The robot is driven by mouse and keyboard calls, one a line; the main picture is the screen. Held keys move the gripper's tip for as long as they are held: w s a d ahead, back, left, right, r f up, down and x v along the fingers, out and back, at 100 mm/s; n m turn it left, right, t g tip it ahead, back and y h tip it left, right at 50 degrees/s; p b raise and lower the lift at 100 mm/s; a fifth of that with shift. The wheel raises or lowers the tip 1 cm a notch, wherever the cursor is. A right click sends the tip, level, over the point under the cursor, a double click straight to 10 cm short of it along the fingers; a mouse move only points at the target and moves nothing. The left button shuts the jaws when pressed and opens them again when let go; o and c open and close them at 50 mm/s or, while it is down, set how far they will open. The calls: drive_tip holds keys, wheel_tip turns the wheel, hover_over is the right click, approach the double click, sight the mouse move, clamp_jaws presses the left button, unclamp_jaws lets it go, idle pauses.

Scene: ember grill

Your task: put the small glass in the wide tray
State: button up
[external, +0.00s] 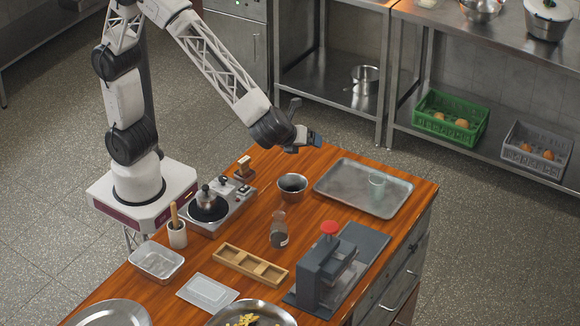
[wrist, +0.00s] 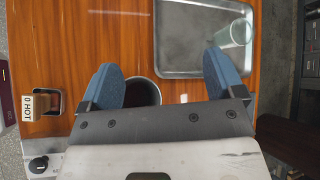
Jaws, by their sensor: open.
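The small glass (external: 377,186) is pale green and see-through. It stands upright inside the wide tray (external: 330,186), toward the tray's right part. In the wrist view the glass (wrist: 234,34) shows near the right side of the tray (wrist: 180,73). My gripper (external: 318,140) is open and empty, raised above the far edge of the table, to the left of and away from the glass. In the wrist view its blue fingers (wrist: 165,80) are spread wide, with nothing held between them.
A dark metal cup (external: 292,185) stands left of the tray; it shows partly behind my gripper in the wrist view (wrist: 142,92).

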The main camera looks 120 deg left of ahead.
drive_tip(key=s+d+r+n+h, duration=0.1)
drive_tip(key=s+d+n+h, duration=0.2)
drive_tip(key=s, duration=0.9)
drive_tip(key=s+d+n+h, duration=0.3)
drive_tip(key=s+n, duration=0.3)
drive_tip(key=s, duration=0.6)
drive_tip(key=s+d+r+n+h, duration=0.1)
drive_tip(key=s+d+n+h, duration=0.2)
drive_tip(key=s, duration=0.9)
drive_tip(key=n, duration=0.2)
drive_tip(key=shift+s+r+n+h, duration=0.3)
drive_tip(key=shift+r+h, duration=0.05)
drive_tip(key=shift+h, duration=0.05)
